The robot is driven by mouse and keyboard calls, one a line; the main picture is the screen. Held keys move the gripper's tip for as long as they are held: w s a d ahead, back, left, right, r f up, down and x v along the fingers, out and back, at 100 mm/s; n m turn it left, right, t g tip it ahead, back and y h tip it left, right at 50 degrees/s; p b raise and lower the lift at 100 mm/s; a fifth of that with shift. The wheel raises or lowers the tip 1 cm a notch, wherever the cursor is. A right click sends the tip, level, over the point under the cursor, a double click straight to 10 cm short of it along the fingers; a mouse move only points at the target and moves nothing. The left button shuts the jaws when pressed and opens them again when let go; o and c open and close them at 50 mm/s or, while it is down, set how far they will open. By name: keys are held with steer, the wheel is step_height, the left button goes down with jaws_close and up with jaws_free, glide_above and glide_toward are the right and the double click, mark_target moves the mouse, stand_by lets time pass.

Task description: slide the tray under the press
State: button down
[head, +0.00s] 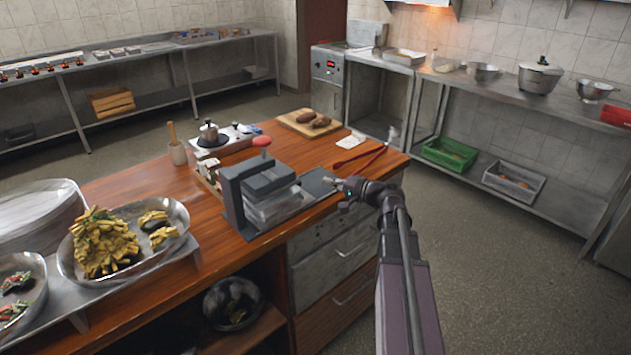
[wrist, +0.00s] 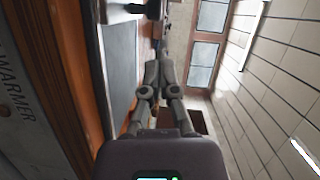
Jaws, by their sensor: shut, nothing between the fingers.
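The press (head: 235,195) is a dark grey frame near the wooden counter's front edge, with a red knob (head: 262,141) on top. A pale metal tray-like piece (head: 272,212) sits in the press below its dark upper block; I cannot tell how far under it is. A flat grey plate (head: 318,184) extends from the press to the right. My gripper (head: 334,182) is shut and empty at the right end of this plate; contact cannot be told. In the wrist view my gripper (wrist: 158,52) has its fingers together, beside a grey flat surface (wrist: 120,65).
Red tongs (head: 360,157) and a white cloth (head: 349,141) lie behind my gripper. A cutting board (head: 290,119) with brown food is farther back. A small burner with a pot (head: 209,135) stands behind the press. A food platter (head: 170,235) is at left.

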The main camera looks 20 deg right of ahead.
steer(key=v, duration=0.6)
steer(key=shift+s, duration=0.25)
steer(key=shift+d+p, duration=0.1)
steer(key=shift+p, duration=0.2)
steer(key=s+a+r+n+g+h+p, duration=0.1)
steer(key=s+a+n+g+h+p, duration=0.15)
steer(key=a+g+p, duration=0.4)
steer(key=s+a+r+n+g+h+p, duration=0.1)
steer(key=s+a+n+g+p, duration=0.2)
steer(key=a+p, duration=0.55)
steer(key=s+a+r+n+g+h+p, duration=0.3)
steer(key=s+r+h+p, duration=0.4)
steer(key=p, duration=0.4)
steer(key=shift+s+a+r+g, duration=0.25)
steer(key=shift+a+g, duration=0.1)
steer(key=shift+a, duration=0.2)
steer(key=shift+d, duration=0.1)
